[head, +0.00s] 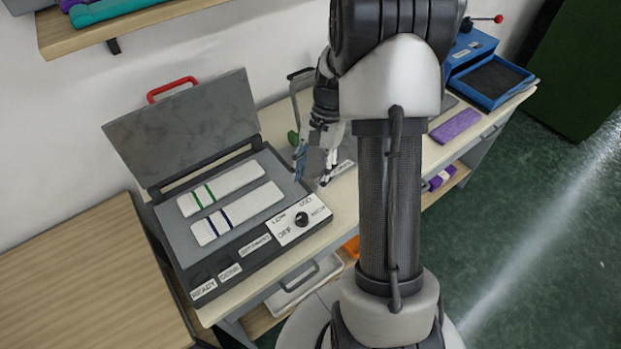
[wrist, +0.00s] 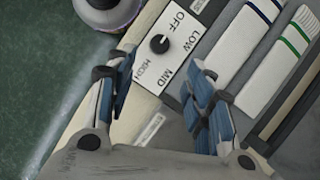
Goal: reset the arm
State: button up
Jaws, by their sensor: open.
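My gripper (head: 313,172) is open and empty at the right side of the grey press in the head view. In the wrist view its two blue-padded fingers are spread apart, and the gripper (wrist: 163,92) has nothing between them. The fingers point down near the control panel (head: 303,219), whose black dial (wrist: 159,43) shows beyond them. My arm hangs over the bench, and its upright link covers part of the bench behind it. I cannot tell the exact gap between the fingertips and the bench.
The grey press (head: 190,122) stands open with a red handle. Two white knitted strips, one green-striped (head: 221,188) and one blue-striped (head: 238,212), lie inside. A purple piece (head: 455,125) and a blue box (head: 489,78) are at the right. A shelf (head: 110,30) hangs at upper left.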

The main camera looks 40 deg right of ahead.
dwell(0.3)
jog(key=s+a+r+n+t+h, duration=0.1)
jog(key=s+a+r+n+h, duration=0.15)
jog(key=a+r, duration=0.35)
jog(key=s+a+r+n+t+h, duration=0.1)
jog(key=s+a+r+n+t, duration=0.2)
jog(key=r, duration=0.5)
jog(key=s+a+r+n+t, duration=0.1)
jog(key=s+a+r+n, duration=0.1)
jog(key=s, duration=0.3)
jog(key=s+a+r+n+t, duration=0.1)
jog(key=s+a+r+n, duration=0.1)
jog(key=s+a+n, duration=0.2)
jog(key=shift+s+a+r+n+t+h, duration=0.15)
jog(key=shift+s+r+n+t+h, duration=0.2)
jog(key=shift+s+n, duration=0.4)
